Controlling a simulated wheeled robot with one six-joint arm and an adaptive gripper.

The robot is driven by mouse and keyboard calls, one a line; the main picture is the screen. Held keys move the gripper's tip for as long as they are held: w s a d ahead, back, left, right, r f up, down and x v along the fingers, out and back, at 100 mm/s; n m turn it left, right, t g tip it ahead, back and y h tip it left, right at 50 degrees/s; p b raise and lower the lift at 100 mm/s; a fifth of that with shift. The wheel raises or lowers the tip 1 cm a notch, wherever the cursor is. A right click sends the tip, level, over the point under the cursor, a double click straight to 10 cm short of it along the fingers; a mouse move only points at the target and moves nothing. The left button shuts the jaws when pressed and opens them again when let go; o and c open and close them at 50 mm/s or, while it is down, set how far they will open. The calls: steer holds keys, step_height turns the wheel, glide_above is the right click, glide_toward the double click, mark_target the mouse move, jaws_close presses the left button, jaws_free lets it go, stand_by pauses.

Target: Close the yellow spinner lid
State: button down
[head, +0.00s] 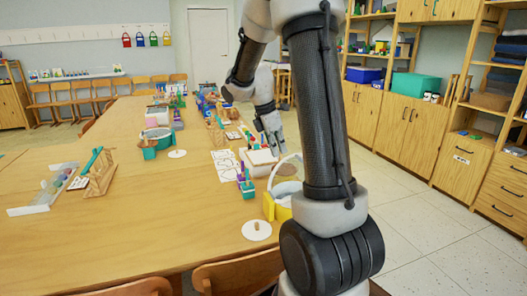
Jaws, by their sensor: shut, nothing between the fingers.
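The yellow spinner (269,206) stands near the right edge of the long table, partly hidden behind my arm. Its pale bowl-like inside shows from above. A pale, thin curved rim (272,174) rises over it; I cannot tell whether this is a raised lid or a handle. A white disc with a small tan knob (256,230) lies flat on the table just in front of the spinner, apart from it. My gripper (273,147) points down behind the spinner, above a pale box, apart from the spinner. It is shut and empty.
A teal spinner (150,148) with a white disc (177,154) stands farther left. Purple and teal pieces (245,182), paper sheets (228,166) and a pale box (261,157) crowd the spinner's far side. The table (150,235) is bare at front left. Chairs line the front edge.

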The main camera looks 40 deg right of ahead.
steer(key=s+d+f+y, duration=0.1)
steer(key=d, duration=0.2)
steer(key=d+f+t+y, duration=0.1)
steer(key=d+y, duration=0.1)
steer(key=d, duration=0.1)
steer(key=s+d+f+y, duration=0.1)
steer(key=d+y, duration=0.1)
steer(key=d, duration=0.1)
steer(key=shift+s+f+t, duration=0.3)
steer(key=shift+f, duration=0.05)
steer(key=s+d+f+t+y, duration=0.1)
steer(key=d+f+y, duration=0.3)
steer(key=f, duration=0.5)
steer(key=shift+s+d+f+y, duration=0.3)
steer(key=shift+s+d+f, duration=0.15)
steer(key=shift+d, duration=0.85)
steer(key=shift+r, duration=0.1)
